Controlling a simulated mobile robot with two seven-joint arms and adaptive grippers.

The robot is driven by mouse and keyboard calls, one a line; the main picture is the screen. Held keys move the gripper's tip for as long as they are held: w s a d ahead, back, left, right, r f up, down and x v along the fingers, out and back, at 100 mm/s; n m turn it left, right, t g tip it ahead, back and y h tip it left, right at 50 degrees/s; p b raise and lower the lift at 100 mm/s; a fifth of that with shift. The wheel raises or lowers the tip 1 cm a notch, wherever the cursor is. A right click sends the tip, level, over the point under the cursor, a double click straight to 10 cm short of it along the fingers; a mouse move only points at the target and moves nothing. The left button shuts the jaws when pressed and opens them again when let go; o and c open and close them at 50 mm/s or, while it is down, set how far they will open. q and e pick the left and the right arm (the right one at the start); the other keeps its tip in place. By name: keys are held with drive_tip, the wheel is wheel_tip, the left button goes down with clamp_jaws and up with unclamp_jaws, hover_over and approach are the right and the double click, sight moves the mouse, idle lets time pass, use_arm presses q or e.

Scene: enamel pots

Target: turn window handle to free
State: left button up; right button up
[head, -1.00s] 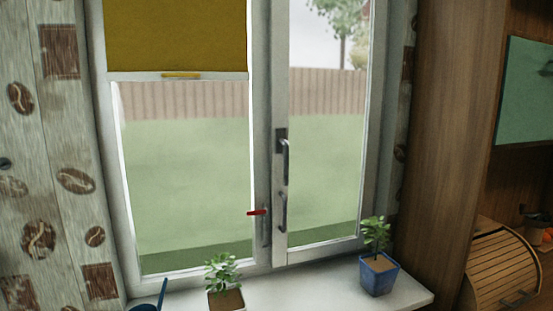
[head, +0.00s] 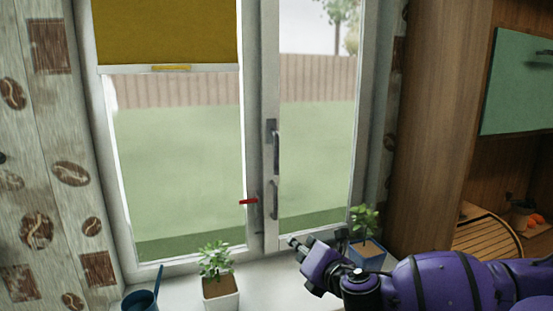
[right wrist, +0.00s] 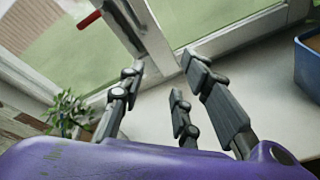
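The window has a dark upright handle (head: 274,147) on the right sash's frame. A second, lower dark handle (head: 272,200) sits below it. A red tab (head: 248,201) sticks out at the left sash's edge, beside the lower handle; it also shows in the right wrist view (right wrist: 90,18). My right gripper (head: 298,252) is below and right of both handles, over the sill and apart from them. In the right wrist view its fingers (right wrist: 160,78) are spread, with nothing between them. My left gripper is not in view.
A white sill (head: 255,286) runs under the window. A plant in a white pot (head: 221,292) and a blue can (head: 140,300) stand at the left. A blue-potted plant (head: 366,252) stands right behind my right gripper, partly hidden. A wooden cabinet side (head: 430,120) borders the right.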

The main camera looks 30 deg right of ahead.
sight(278, 158)
drive_tip(key=w+d+r+n+t+y, duration=0.1)
drive_tip(key=w+r+n, duration=0.3)
drive_tip(key=r, duration=0.6)
drive_tip(key=w+r+n+t+y, duration=0.1)
drive_tip(key=w+r+n+t, duration=0.1)
drive_tip(key=r+n, duration=0.6)
drive_tip(key=w+b, duration=0.1)
drive_tip(key=w, duration=0.1)
drive_tip(key=w+r+m+b, duration=0.1)
drive_tip(key=w+b, duration=0.1)
drive_tip(key=w+m+b, duration=0.1)
drive_tip(key=w, duration=0.1)
drive_tip(key=shift+w+d+r+b, duration=0.15)
drive_tip(key=shift+r+b, duration=0.15)
drive_tip(key=shift+r, duration=0.05)
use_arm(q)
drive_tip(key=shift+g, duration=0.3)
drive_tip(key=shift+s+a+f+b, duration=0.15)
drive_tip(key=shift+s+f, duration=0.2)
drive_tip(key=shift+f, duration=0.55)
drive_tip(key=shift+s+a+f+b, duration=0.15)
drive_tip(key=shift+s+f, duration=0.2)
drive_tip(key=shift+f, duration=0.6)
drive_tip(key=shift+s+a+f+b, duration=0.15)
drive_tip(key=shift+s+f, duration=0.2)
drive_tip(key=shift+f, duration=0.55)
use_arm(e)
drive_tip(key=shift+w+r, duration=0.3)
drive_tip(key=shift+w, duration=0.45)
drive_tip(key=shift+c, duration=0.5)
